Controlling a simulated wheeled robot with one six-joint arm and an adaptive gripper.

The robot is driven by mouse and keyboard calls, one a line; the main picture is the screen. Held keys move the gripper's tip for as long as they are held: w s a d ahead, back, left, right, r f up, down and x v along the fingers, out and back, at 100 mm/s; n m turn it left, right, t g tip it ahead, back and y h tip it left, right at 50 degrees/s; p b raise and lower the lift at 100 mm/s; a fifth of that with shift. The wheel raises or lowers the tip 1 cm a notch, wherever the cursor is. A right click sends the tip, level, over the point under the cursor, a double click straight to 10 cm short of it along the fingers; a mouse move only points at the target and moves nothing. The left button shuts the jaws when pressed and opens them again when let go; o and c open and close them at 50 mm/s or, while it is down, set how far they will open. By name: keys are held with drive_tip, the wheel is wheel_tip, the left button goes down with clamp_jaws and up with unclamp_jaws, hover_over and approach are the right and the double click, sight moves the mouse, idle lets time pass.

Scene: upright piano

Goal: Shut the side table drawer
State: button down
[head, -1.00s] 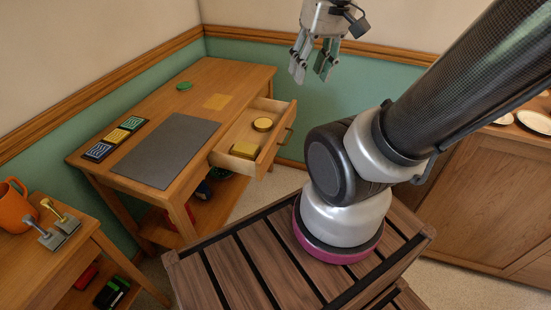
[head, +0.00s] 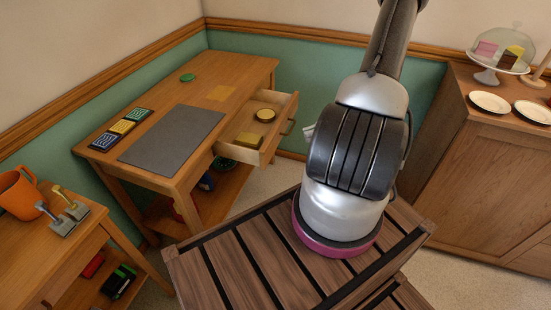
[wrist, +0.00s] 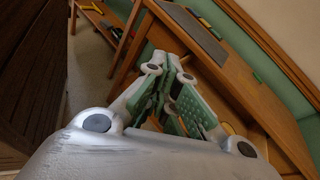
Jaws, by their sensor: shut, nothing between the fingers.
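The side table (head: 232,72) stands against the green wall in the head view. Its drawer (head: 274,142) is pulled well out on the right side, with the handle (head: 288,127) facing right. A round yellow object (head: 265,115) and a yellow block (head: 248,139) lie in the drawer. In the head view my gripper is mostly hidden behind my own arm. In the wrist view my gripper (wrist: 170,68) is shut and empty, with the table (wrist: 252,88) beyond the fingers. I cannot tell whether it touches the drawer; the fingers and palm cover much of that area.
A grey mat (head: 172,137) and several coloured tiles (head: 122,127) lie on the table. A small table with an orange mug (head: 20,193) stands at the left. A wooden cabinet (head: 475,180) with plates stands at the right. Floor shows beside the drawer.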

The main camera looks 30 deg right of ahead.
sight(269, 155)
wheel_tip(269, 155, down, 13)
drive_tip(key=s+m+t+h, duration=0.3)
drive_tip(key=m+t, duration=0.5)
drive_tip(key=m, duration=0.1)
drive_tip(key=x, duration=1.3)
drive_tip(key=shift+w+r, duration=0.35)
drive_tip(key=shift+w, duration=0.15)
